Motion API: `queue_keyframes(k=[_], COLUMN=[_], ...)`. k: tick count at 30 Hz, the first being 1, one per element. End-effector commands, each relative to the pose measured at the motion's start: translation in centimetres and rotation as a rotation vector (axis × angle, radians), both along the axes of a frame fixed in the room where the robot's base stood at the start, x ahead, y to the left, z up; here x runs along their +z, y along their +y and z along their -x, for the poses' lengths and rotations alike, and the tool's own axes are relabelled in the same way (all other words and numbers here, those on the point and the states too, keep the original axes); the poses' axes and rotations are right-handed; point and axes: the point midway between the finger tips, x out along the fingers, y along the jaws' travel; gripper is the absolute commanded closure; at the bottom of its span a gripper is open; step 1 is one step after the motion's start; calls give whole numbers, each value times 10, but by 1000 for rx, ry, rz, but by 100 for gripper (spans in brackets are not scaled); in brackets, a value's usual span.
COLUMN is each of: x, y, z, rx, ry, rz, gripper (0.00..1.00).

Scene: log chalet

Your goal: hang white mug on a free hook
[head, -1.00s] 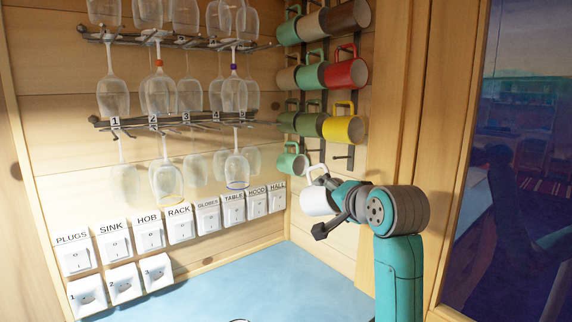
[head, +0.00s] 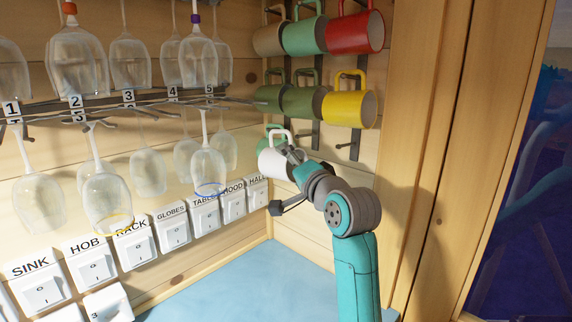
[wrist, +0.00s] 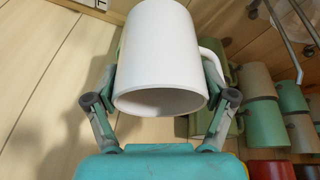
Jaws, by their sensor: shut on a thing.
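The white mug (head: 275,164) is held in the air in front of the mug rack's lowest row, its handle upward in the head view. My gripper (head: 294,157) is shut on it. In the wrist view the fingers of my gripper (wrist: 160,88) press on both sides of the white mug (wrist: 160,50), and its handle shows at the right. A free hook (head: 350,148) sticks out below the yellow mug (head: 349,107). A green mug (head: 270,132) in the lowest row is mostly hidden behind the white mug. The spot between them is partly covered by the white mug and gripper.
Red (head: 355,32), green and beige mugs hang in the rows above. Stem glasses (head: 208,168) hang from a wire rack (head: 130,108) at left. Labelled switches (head: 173,231) line the wall. A wooden post (head: 430,140) stands at right; the blue counter (head: 250,290) is clear.

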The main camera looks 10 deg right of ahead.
Motion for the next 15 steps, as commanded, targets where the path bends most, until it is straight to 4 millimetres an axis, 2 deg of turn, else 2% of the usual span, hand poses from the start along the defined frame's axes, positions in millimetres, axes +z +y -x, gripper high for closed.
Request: queue_keyframes(k=[6,15], x=[0,0], y=[1,-9], z=[2,-5], rx=[0,-1], ry=[0,0], rz=[-1,0], gripper=[65,65])
